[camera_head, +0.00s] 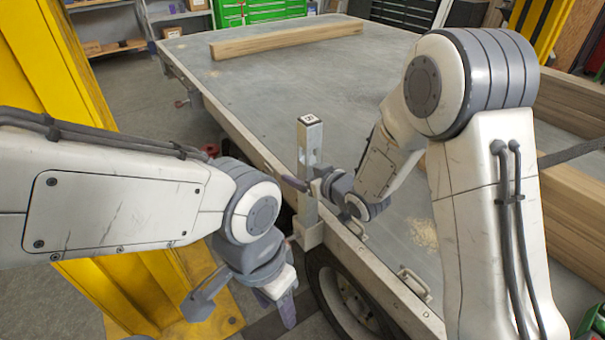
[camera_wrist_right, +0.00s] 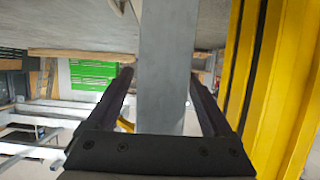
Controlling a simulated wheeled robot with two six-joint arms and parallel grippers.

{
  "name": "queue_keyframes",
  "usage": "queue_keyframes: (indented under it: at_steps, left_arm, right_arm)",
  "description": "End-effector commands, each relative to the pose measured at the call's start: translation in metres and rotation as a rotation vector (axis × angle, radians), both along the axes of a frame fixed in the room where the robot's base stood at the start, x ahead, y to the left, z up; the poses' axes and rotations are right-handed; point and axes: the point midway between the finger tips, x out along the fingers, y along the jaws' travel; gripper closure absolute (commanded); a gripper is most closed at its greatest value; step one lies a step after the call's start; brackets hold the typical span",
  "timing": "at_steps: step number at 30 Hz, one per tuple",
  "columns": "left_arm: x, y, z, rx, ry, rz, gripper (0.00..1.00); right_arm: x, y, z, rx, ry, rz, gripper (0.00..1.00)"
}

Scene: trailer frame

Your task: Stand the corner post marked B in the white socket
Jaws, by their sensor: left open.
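A pale grey corner post (camera_head: 308,150) stands about upright at the trailer's near side edge. Its top has a white label with a dark mark, too small to read surely. The lower end meets a light-coloured socket (camera_head: 309,238) on the trailer's side; how deep it sits I cannot tell. My right gripper (camera_head: 303,186) is at the post's middle, a finger on each side. My left gripper (camera_head: 243,306) is open and empty, low and left of the socket.
The trailer bed (camera_head: 290,80) is mostly clear, with a timber beam (camera_head: 285,40) at its far end. More timber (camera_head: 570,205) lies at the right. A yellow column (camera_head: 60,60) stands left, close to my left arm. A wheel (camera_head: 345,300) is below the edge.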

Motion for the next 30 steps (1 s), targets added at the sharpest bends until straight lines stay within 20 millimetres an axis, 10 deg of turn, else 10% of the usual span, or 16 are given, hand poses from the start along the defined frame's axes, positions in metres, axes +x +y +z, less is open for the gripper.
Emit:
queue_keyframes:
  at_steps: [11,20,30]
  left_arm:
    - [0.0,0.0,0.0,0.0,0.0,0.0,0.5]
    - [0.0,0.0,0.004,0.0,0.0,0.0,0.5]
    - [0.0,0.0,-0.053,0.0,0.0,0.0,0.5]
  right_arm:
    - [-0.009,-0.007,0.004,-0.001,0.003,0.0,0.15]
    - [-0.059,-0.044,0.031,-0.001,0.001,-0.005,0.15]
    - [-0.073,-0.052,0.033,0.007,0.0,0.008,0.15]
